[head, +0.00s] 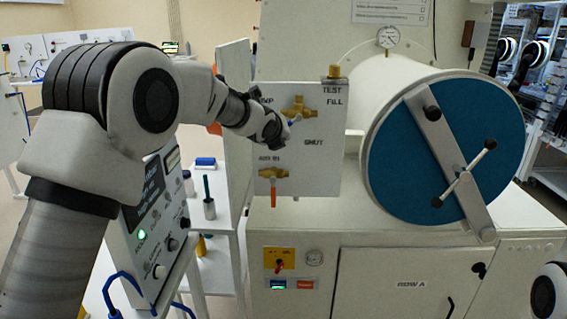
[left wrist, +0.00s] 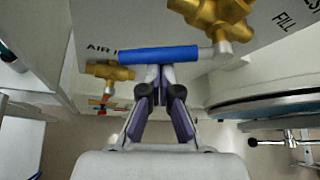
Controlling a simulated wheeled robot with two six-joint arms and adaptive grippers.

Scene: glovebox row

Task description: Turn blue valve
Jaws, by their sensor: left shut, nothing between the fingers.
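The blue valve handle (left wrist: 158,54) lies level across the middle of the left wrist view, joined by a metal stem to a brass valve body (left wrist: 222,18). My right gripper is not in view.
A second brass valve (head: 272,173) with an orange handle sits lower on the panel by AIR IN. A large chamber with a blue round door (head: 400,165) and crossbar handle stands close right. A labelled control box (head: 150,235) stands at the lower left.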

